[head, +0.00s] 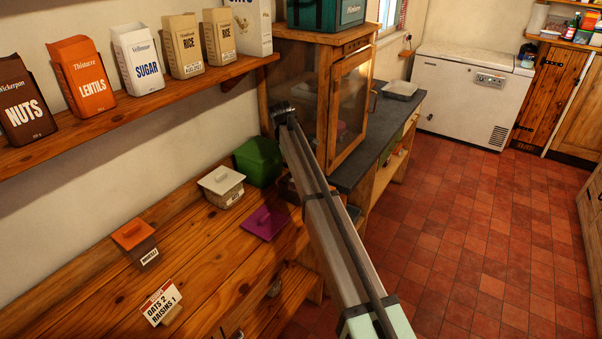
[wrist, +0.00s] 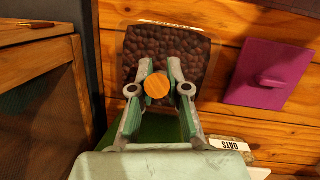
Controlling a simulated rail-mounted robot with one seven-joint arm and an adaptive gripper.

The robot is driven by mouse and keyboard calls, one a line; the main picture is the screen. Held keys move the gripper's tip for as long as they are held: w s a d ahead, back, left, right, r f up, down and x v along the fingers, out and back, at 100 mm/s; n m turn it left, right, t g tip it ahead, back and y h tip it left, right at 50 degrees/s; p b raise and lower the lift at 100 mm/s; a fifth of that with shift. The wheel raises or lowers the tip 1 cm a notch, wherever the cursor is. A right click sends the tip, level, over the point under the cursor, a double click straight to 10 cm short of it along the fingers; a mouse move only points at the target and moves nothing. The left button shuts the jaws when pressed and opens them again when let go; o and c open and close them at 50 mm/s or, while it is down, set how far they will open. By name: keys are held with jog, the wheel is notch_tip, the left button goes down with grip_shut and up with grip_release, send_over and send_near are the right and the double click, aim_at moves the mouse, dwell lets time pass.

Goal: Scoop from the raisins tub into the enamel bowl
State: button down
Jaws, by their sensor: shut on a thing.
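In the wrist view my gripper (wrist: 160,70) is shut on the round wooden handle (wrist: 157,88) of a scoop, seen end-on. It is over the open clear tub (wrist: 213,50), which holds dark brown raisins (wrist: 190,47). The scoop's head is hidden below the handle and fingers, so I cannot tell how deep it sits or whether it carries raisins. In the head view my arm hides the gripper and most of this tub. No enamel bowl is clearly visible; a pale shallow dish (head: 400,90) stands on the dark counter.
A purple lid (head: 265,223) lies on the bench beside the tub. A green tub (head: 258,161), a white-lidded tub (head: 221,186) and an orange-lidded tub (head: 136,241) stand nearby. A card (head: 161,302) reads "OATS 2 RAISINS 1". A glass-fronted cabinet (head: 345,110) stands close to my arm.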

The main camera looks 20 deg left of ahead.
jog(key=shift+r+p, duration=0.15)
jog(key=shift+p, duration=0.2)
jog(key=shift+d+r+h, duration=0.1)
jog(key=shift+d+h, duration=0.1)
jog(key=shift+h, duration=0.1)
jog(key=shift+s+d+f, duration=0.2)
jog(key=shift+d, duration=0.05)
jog(key=shift+f+y+b, duration=0.15)
jog(key=shift+y+b, duration=0.65)
jog(key=shift+y, duration=0.2)
jog(key=d+r+t+y+b, duration=0.1)
jog(key=d+r+y, duration=0.2)
jog(key=r+y, duration=0.2)
jog(key=shift+s+r+m+t+y, duration=0.3)
jog(key=shift+s+r+y, duration=0.1)
jog(key=shift+r, duration=1.25)
